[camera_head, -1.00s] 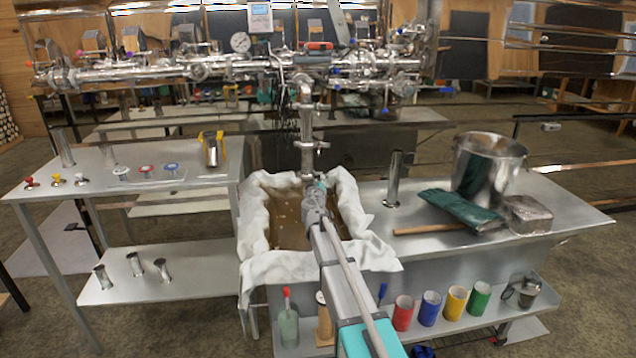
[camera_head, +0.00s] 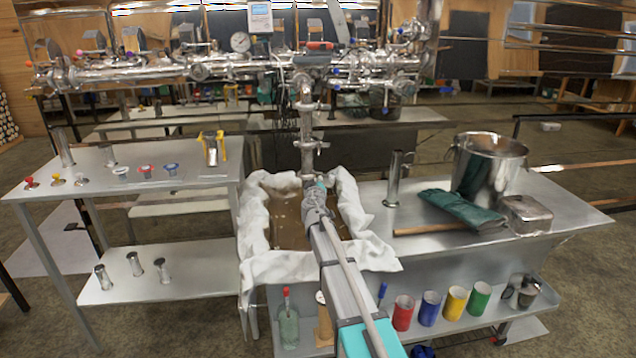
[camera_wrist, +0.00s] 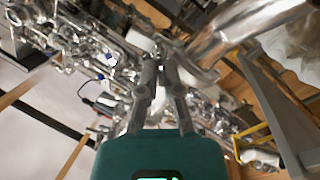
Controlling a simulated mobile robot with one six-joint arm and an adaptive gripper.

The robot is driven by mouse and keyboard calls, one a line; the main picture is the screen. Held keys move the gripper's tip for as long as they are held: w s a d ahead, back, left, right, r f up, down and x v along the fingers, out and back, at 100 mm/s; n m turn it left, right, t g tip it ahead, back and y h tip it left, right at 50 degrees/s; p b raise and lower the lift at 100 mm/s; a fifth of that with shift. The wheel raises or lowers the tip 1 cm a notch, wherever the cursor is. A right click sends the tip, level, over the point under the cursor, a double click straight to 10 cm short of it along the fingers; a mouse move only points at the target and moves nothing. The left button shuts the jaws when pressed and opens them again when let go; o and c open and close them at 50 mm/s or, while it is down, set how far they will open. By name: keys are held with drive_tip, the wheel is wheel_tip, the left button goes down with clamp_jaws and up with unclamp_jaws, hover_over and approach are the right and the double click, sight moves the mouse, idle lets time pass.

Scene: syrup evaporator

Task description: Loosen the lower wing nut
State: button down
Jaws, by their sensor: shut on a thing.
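A shiny vertical pipe (camera_head: 307,128) hangs from the manifold above the cloth-lined trough, with clamp joints along it. In the head view my gripper (camera_head: 321,179) is at the pipe's lower part, seen from behind, and my wrist hides its fingertips. In the wrist view my gripper (camera_wrist: 160,56) has its two fingers brought close together at the tips. They are shut on a small metal piece, the wing nut (camera_wrist: 160,46), beside the large bright pipe (camera_wrist: 232,38). The wing nut is mostly covered by the fingertips, and its turn cannot be made out.
The trough with white cloth (camera_head: 262,262) lies under my arm. The right bench holds a steel pot (camera_head: 487,165), dark green gloves (camera_head: 460,209) and a metal box (camera_head: 528,214). Coloured cups stand on the shelf below. The left table (camera_head: 205,178) has small items and some clear room.

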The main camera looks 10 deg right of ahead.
drive_tip(key=shift+n, duration=0.3)
drive_tip(key=n, duration=2.5)
drive_tip(key=shift+s+d+f+n+b, duration=0.1)
drive_tip(key=shift+f+n+b, duration=0.2)
drive_tip(key=shift+n+b, duration=0.1)
drive_tip(key=c, duration=0.8)
unclamp_jaws()
